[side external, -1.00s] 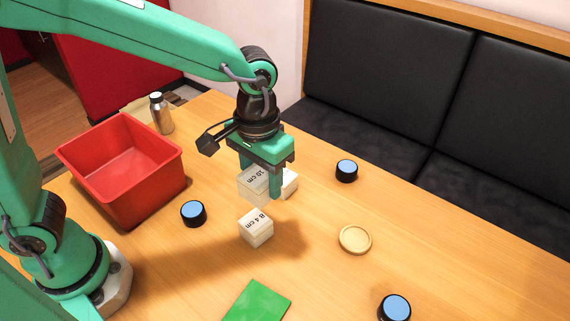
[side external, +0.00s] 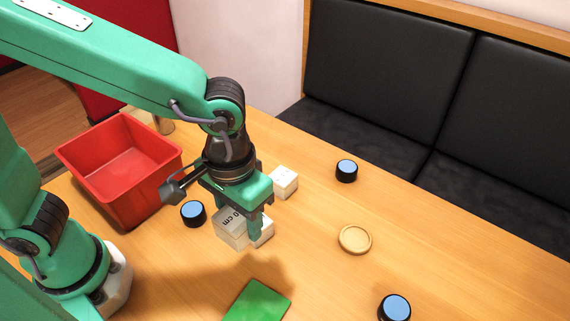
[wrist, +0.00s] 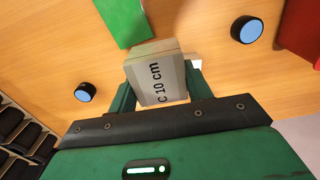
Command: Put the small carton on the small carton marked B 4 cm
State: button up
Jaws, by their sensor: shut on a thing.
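My gripper (side external: 245,220) points down and is shut on a small whitish carton (side external: 229,232), whose label is partly covered in the side view. In the wrist view the held carton (wrist: 158,80) sits between the two fingers and reads "C 10 cm". It is over the place where the small carton marked B 4 cm stood. The B carton cannot be clearly made out behind the gripper and the held carton, so I cannot tell whether the two touch. Another small white carton (side external: 285,182) stands apart on the table behind my gripper.
A red bin (side external: 118,165) stands at left, with a blue-topped black puck (side external: 193,213) near it. Two more pucks (side external: 346,170) (side external: 394,308), a round tan dish (side external: 355,240) and a green pad (side external: 257,303) lie on the table. The table's right side is mostly clear.

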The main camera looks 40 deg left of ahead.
jog(key=w+a+f, duration=0.1)
jog(key=w+f, duration=0.1)
jog(key=w, duration=0.1)
jog(key=w+a+f, duration=0.2)
jog(key=w, duration=0.1)
jog(key=w+a+f, duration=0.2)
jog(key=w, duration=0.1)
jog(key=shift+a+f, duration=0.1)
jog(key=shift+a, duration=0.1)
jog(key=shift+f, duration=0.1)
jog(key=shift+f, duration=1.9)
jog(key=shift+f, duration=0.1)
jog(key=o, duration=1)
notch_tip(320, 180, up, 12)
jog(key=shift+r, duration=0.1)
